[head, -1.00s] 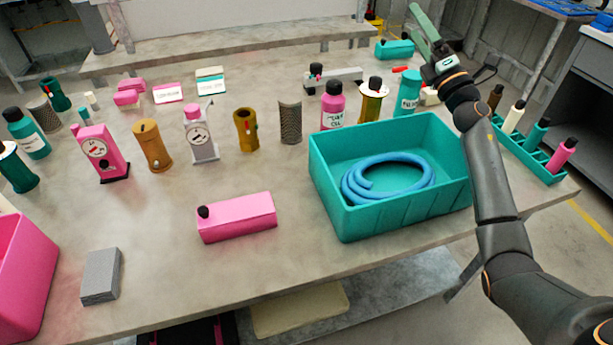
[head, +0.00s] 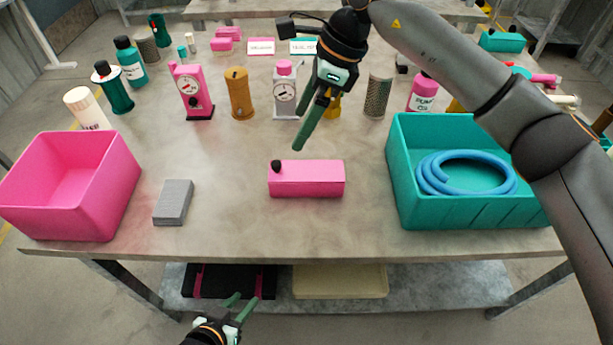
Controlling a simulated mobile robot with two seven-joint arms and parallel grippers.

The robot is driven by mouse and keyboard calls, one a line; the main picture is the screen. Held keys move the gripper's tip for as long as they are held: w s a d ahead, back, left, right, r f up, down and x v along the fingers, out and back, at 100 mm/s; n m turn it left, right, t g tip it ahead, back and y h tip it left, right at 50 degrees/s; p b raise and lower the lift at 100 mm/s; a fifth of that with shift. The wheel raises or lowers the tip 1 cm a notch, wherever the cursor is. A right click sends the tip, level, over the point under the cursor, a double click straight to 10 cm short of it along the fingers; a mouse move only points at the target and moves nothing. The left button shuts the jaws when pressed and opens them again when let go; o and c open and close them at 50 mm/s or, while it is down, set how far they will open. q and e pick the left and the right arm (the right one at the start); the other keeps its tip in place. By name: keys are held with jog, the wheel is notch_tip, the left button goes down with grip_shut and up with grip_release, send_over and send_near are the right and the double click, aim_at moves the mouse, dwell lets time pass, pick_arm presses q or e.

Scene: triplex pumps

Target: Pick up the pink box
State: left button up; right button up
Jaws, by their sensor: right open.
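An open-topped pink box (head: 118,185) stands at the table's left front and looks empty. A smaller closed pink block (head: 310,180) with a black knob lies at the front middle of the table. My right gripper (head: 304,132) is open and empty, pointing down above and behind the pink block, apart from it. Its fingers partly overlap in this view. My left gripper (head: 240,303) is open and empty, low in front of the table's front edge, to the right of and below the open pink box.
A teal crate (head: 400,200) holding a coiled blue hose (head: 465,174) stands at right, partly behind my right arm. A grey block (head: 173,203) lies beside the pink box. Bottles and gauges stand in a row behind.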

jog(key=d+h, duration=0.4)
send_over(326, 170)
jog(key=shift+n+h, duration=0.3)
jog(key=f, duration=0.7)
jog(key=shift+d+f, duration=0.15)
jog(key=shift+d, duration=0.1)
jog(key=shift+a+f, duration=0.15)
jog(key=shift+f, duration=2.6)
grip_shut()
notch_tip(326, 170, up, 10)
jog(key=shift+r, duration=0.1)
